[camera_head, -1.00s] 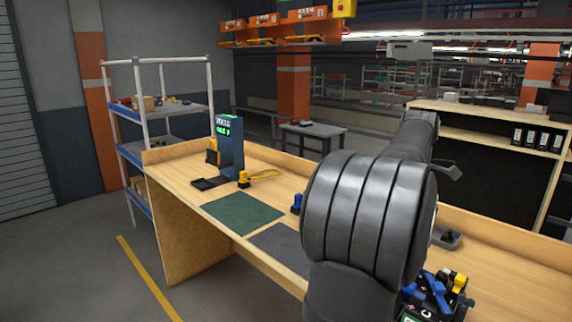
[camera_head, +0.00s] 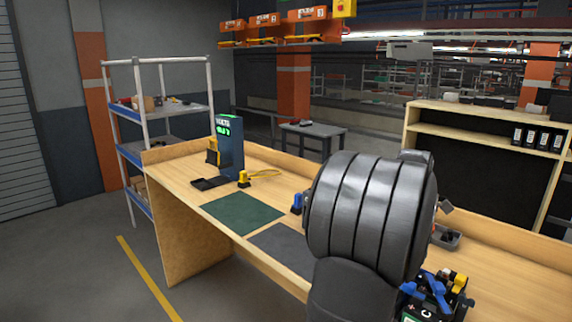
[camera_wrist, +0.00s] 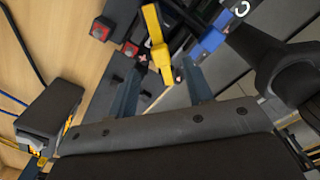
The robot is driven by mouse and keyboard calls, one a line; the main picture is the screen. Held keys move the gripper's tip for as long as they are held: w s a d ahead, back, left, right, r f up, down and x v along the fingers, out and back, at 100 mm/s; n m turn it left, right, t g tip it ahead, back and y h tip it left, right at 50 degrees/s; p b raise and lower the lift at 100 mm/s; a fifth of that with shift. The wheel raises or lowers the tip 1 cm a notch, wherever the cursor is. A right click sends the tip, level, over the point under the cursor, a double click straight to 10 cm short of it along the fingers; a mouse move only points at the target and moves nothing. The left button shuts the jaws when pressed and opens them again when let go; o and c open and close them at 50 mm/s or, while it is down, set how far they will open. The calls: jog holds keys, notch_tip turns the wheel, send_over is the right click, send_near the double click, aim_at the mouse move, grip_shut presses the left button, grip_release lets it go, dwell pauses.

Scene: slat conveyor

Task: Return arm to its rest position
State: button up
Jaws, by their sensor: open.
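My arm stands bent over the bench (camera_head: 205,190) in the head view, its large dark ribbed joint in front. My gripper is mostly hidden behind it there. In the wrist view my gripper (camera_wrist: 160,82) is open, its two bluish-grey fingers apart. A yellow part (camera_wrist: 157,45) shows between and beyond the fingers, and a blue part (camera_wrist: 213,38) lies to its right. I cannot tell whether the fingers touch either part, but nothing is visibly clamped.
A dark unit with blue and yellow parts (camera_head: 437,292) sits at the lower right. A green mat (camera_head: 242,213), a grey mat (camera_head: 280,243), a display stand (camera_head: 229,145) and a yellow-headed cable (camera_head: 244,179) are left of my arm. A shelf rack (camera_head: 128,110) stands farther left.

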jog(key=w+d+f+m, duration=0.1)
jog(key=w+d+m, duration=0.2)
jog(key=d+m, duration=0.4)
jog(key=d, duration=0.5)
jog(key=shift+w+m, duration=0.4)
jog(key=shift+f, duration=0.1)
jog(key=o, duration=1.2)
jog(key=shift+d, duration=0.1)
jog(key=shift+c, duration=0.2)
jog(key=d+r+m, duration=0.2)
jog(key=d+r, duration=0.3)
jog(key=d, duration=0.2)
jog(key=f, duration=0.9)
jog(key=shift+w+d+f, duration=0.2)
jog(key=shift+f, duration=0.2)
notch_tip(320, 180, up, 10)
